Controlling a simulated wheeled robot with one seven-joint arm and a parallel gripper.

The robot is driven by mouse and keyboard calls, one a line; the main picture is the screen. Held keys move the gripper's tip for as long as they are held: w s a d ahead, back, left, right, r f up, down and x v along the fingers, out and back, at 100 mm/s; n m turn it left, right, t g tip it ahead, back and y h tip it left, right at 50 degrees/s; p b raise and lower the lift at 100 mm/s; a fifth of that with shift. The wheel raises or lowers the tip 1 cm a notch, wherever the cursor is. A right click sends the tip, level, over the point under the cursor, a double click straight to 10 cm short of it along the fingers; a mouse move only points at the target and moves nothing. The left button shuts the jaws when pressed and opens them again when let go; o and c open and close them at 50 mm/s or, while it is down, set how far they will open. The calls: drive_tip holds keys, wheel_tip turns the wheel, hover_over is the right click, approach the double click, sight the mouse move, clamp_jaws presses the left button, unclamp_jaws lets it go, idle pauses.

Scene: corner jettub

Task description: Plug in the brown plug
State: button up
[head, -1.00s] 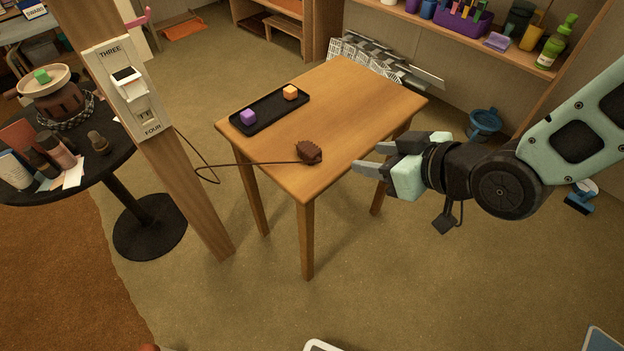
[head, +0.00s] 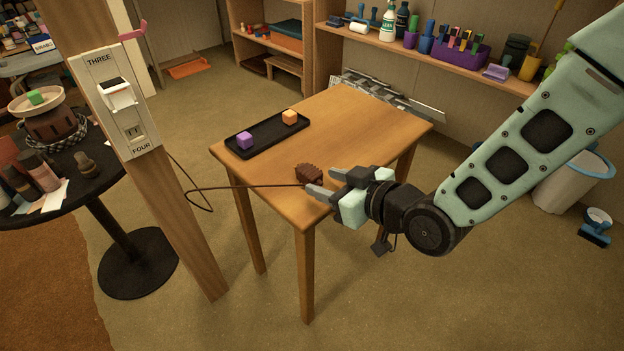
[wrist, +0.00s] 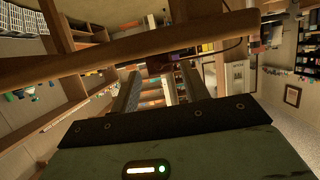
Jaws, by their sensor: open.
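The brown plug (head: 308,174) lies on the near right corner area of the wooden table (head: 340,125). Its brown cord (head: 240,187) runs left over the table edge toward the post. A white outlet plate (head: 115,100) on the wooden post has a white piece at the upper position, labelled THREE, and a slotted socket (head: 134,132) at the lower one, labelled FOUR. My gripper (head: 325,181) is open and empty, its fingertips close beside the plug at the right.
A black tray (head: 262,147) holds a purple cube (head: 245,140) and an orange cube (head: 290,117) farther back on the table. A round black side table (head: 75,195) with jars and bottles stands behind the post. Shelves line the back wall.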

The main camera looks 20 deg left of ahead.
drive_tip(key=shift+b+x, duration=0.3)
drive_tip(key=shift+x, duration=1)
drive_tip(key=c, duration=0.9)
wheel_tip(320, 180, up, 8)
drive_tip(key=p, duration=0.5)
drive_tip(key=shift+p, duration=0.3)
drive_tip(key=shift+c, duration=0.2)
